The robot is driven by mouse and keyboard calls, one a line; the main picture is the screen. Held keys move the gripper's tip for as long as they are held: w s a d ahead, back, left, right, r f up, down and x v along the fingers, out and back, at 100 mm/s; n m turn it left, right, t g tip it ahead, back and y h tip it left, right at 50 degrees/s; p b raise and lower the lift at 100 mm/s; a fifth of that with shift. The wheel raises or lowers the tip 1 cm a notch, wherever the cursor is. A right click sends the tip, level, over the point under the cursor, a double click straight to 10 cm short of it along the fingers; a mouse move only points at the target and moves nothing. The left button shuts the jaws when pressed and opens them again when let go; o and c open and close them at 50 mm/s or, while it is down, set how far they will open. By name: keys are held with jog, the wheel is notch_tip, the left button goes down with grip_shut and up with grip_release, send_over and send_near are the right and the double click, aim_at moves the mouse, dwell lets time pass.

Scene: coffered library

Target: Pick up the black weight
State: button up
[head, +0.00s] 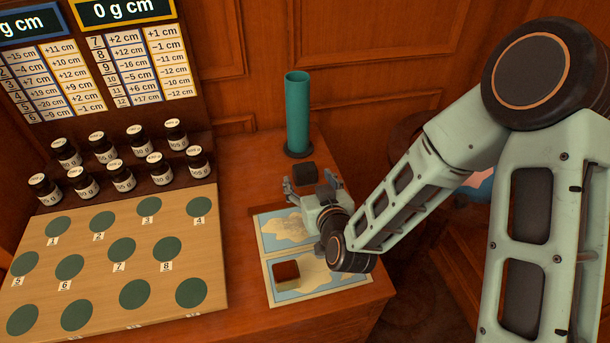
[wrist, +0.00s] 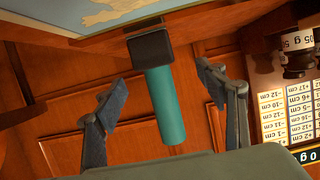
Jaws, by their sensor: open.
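The black weight appears to be the small dark block (head: 304,173) on the wooden table, just in front of the teal cylinder. My gripper (head: 311,188) is open, with its fingers pointing toward the block from the near side. In the wrist view the dark block (wrist: 150,45) shows beyond and between the spread fingertips of my gripper (wrist: 162,76), apart from both. Nothing is held. The exact gap between fingertips and block is hard to tell.
The teal cylinder (head: 297,112) stands upright close behind the block. Map panels (head: 327,287) lie below my gripper. Several black labelled jars (head: 122,175) stand in rows at left, behind a board with green circles (head: 122,250). A panelled wall (head: 345,45) is behind.

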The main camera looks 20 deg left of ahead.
aim_at(307, 172)
jog(key=x, duration=0.4)
jog(key=shift+w+d+f, duration=0.2)
jog(key=shift+w+d, duration=0.05)
jog(key=shift+w, duration=0.05)
jog(key=shift+w+a+f, duration=0.15)
jog(key=shift+w+a, duration=0.15)
jog(key=shift+a, duration=0.05)
grip_shut()
